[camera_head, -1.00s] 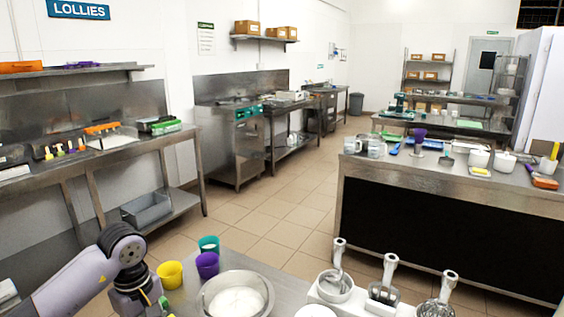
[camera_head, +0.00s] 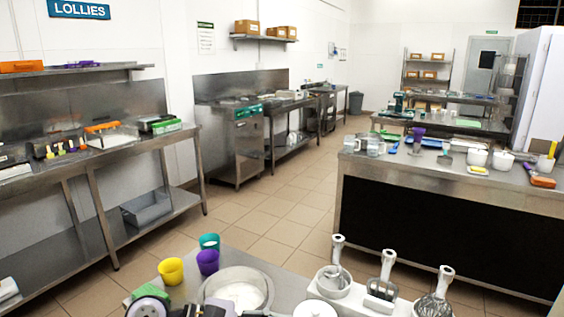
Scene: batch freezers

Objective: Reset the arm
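A rounded grey and dark part of my arm shows at the bottom edge of the head view, in front of the near steel table (camera_head: 293,290). Some dark pieces beside it are cut off by the edge, and I cannot tell what they are. I make out no gripper fingers, so neither gripper can be seen as open or shut. The rest of both arms is out of the picture.
A steel bowl of white contents (camera_head: 238,289), yellow cup (camera_head: 171,271), purple cup (camera_head: 207,262) and teal cup (camera_head: 209,241) stand on the near table. Tiled floor lies clear beyond.

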